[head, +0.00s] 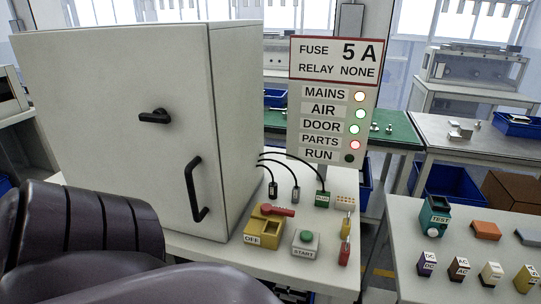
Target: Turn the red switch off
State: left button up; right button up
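The red switch is a red lever (278,210) on a yellow box (266,229), standing on the white table in front of the cabinet. The lever lies roughly sideways across the top of the box, pointing right. The box's front face carries a label reading OFF. A large dark part of my own arm fills the lower left, to the left of the switch and apart from it. Neither of my grippers is in view.
A START box (305,243) with a green button stands just right of the switch. Behind are cabled connectors (272,190), a white cabinet (125,130) with black handles and a status sign (333,100) with lit lamps; RUN is dark. A right table holds a teal TEST device (434,217) and small blocks.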

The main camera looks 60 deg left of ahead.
aim_at(266, 209)
jog(key=i+u, duration=0.4)
jog(key=u, duration=1.4)
